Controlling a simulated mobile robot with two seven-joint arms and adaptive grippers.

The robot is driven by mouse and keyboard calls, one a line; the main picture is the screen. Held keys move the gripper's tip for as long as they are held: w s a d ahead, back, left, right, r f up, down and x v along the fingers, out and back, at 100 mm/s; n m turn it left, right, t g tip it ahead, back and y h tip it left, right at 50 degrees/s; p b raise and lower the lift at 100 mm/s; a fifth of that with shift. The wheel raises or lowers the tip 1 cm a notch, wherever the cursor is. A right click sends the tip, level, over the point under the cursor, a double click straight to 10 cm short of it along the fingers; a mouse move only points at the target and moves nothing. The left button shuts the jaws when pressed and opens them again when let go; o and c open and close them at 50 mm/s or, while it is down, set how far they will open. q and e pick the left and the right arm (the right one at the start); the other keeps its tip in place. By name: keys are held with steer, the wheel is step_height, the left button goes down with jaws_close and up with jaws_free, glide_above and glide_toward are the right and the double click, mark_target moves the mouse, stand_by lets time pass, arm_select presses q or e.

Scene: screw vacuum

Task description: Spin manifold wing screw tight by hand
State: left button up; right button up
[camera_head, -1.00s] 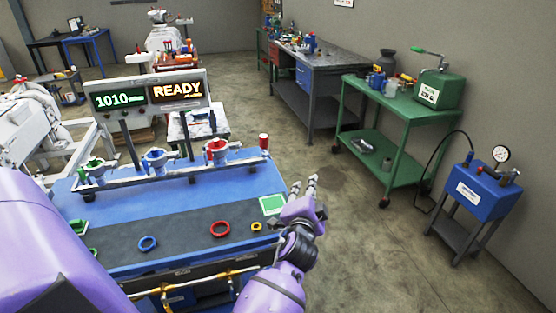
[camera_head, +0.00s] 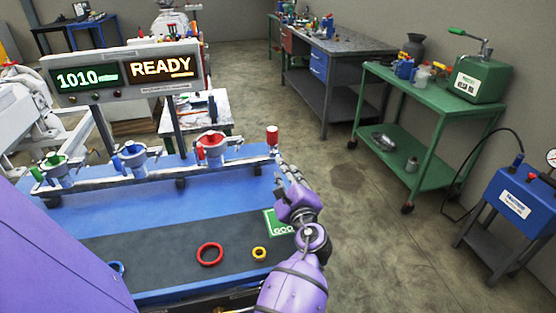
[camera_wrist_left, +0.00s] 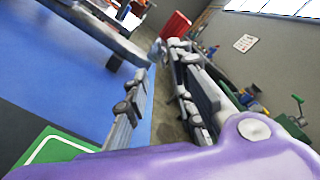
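The manifold is a grey pipe (camera_head: 185,165) along the workbench with green, blue and red-topped valves. A red cylinder (camera_head: 272,136) stands at its right end. My left gripper (camera_head: 281,170) is beside that right end, just below the red cylinder. In the left wrist view its two fingers (camera_wrist_left: 162,85) are apart with a gap between them. The red cylinder (camera_wrist_left: 175,24) shows beyond the fingers, and the manifold pipe (camera_wrist_left: 100,32) comes in from the upper left. I cannot clearly pick out the wing screw. My right gripper is not in view.
A red ring (camera_head: 209,254), a yellow ring (camera_head: 259,253) and part of a blue ring (camera_head: 117,268) lie on the dark mat. A green GOOD pad (camera_head: 277,224) is by the gripper. A display (camera_head: 125,77) reads 1010 and READY. Floor is open right of the bench.

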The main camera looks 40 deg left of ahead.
mark_target(276, 154)
arm_select(q)
steer(key=shift+w+a, duration=0.15)
steer(key=shift+a, duration=0.1)
steer(key=shift+p+x, duration=0.3)
steer(key=shift+x, duration=3.1)
steer(key=shift+r, duration=0.15)
jaws_close()
